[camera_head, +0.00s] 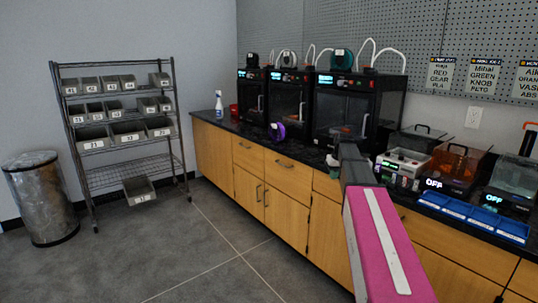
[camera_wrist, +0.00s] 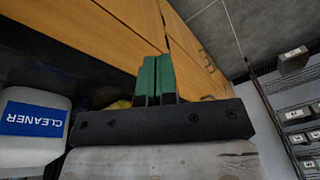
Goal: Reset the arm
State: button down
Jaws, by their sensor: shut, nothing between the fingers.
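My gripper (camera_wrist: 157,75) shows in the wrist view with its two green fingertips pressed together and nothing between them. In the head view my pink and grey arm reaches from the bottom right toward the dark counter (camera_head: 262,131). My gripper itself cannot be made out clearly there. In the wrist view, a white bottle with a blue CLEANER label (camera_wrist: 33,128) appears upside down to the left of my gripper, apart from the fingers. Wooden cabinet fronts (camera_wrist: 80,30) lie beyond the fingertips.
Several 3D printers (camera_head: 341,108) stand along the counter. A blue tray (camera_head: 472,215) and small machines (camera_head: 405,161) sit to the right of my arm. A wire shelf with bins (camera_head: 118,100) and a trash can (camera_head: 42,200) stand left. The grey floor (camera_head: 190,255) between is clear.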

jog(key=s+a+f, duration=0.3)
jog(key=s+f, duration=0.4)
jog(key=s, duration=0.3)
jog(key=s+a+f+m+g+h, duration=0.1)
jog(key=s+a+f, duration=0.3)
jog(key=s+f, duration=0.4)
jog(key=s+a+f, duration=0.4)
jog(key=s+f, duration=0.4)
jog(key=s, duration=0.5)
jog(key=shift+f+m+g, duration=0.15)
jog(key=shift+m+g, duration=0.15)
jog(key=shift+g, duration=0.1)
jog(key=shift+s, duration=0.1)
